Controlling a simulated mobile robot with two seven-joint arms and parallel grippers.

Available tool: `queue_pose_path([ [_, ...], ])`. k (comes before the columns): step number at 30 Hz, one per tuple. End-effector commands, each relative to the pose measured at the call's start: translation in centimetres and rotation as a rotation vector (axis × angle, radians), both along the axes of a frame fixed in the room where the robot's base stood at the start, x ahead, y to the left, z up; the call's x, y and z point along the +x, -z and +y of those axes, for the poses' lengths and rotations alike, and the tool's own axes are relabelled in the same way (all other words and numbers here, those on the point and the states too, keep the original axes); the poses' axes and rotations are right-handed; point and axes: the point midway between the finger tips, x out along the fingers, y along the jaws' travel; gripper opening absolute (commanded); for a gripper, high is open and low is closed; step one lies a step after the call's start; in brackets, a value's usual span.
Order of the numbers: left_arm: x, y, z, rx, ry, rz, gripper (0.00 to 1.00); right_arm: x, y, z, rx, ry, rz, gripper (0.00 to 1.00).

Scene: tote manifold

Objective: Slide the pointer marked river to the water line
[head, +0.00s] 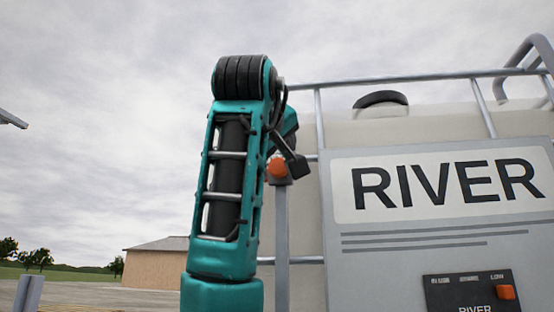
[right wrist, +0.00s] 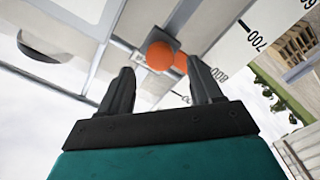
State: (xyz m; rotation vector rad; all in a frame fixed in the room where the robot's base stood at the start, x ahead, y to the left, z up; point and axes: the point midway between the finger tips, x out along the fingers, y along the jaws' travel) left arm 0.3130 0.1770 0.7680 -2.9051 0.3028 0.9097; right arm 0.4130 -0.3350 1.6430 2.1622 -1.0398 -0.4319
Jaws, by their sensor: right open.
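An orange pointer knob (head: 277,167) sits high on an upright grey rail (head: 281,235) at the left edge of the pale tank (head: 430,120). The large board marked RIVER (head: 447,190) is to its right. In the right wrist view the orange knob (right wrist: 160,54) shows between and beyond the fingertips, beside a white scale strip (right wrist: 250,35) with numbers such as 700 and 800. My right gripper (head: 293,160), partly hidden behind its teal arm, is close to the knob. Its two dark fingers (right wrist: 159,68) are open and apart. I cannot make out a water line. My left gripper is out of view.
A metal tube cage (head: 400,78) surrounds the tank, with a dark cap (head: 381,98) on top. A black panel with an orange button (head: 505,292) is at the lower right. Open ground and a low building (head: 157,262) lie to the left.

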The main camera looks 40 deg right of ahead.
Motion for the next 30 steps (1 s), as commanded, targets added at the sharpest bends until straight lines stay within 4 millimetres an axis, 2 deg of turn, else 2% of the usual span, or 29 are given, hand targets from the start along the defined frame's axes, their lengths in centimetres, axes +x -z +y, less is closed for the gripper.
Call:
queue_pose_path([
  [3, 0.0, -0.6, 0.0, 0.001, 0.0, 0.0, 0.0, 1.3, -0.1, -1.6, 0.001, 0.002, 0.002, 0.64],
  [7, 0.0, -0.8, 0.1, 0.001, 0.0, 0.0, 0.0, 2.2, -0.1, -2.8, 0.001, 0.001, 0.002, 0.64],
  [19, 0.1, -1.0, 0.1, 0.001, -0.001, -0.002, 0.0, 2.7, 0.0, -3.3, 0.001, -0.001, 0.0, 0.64],
  [30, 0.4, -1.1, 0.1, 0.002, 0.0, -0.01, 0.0, 2.7, 0.0, -3.3, 0.0, 0.0, 0.0, 0.3],
])
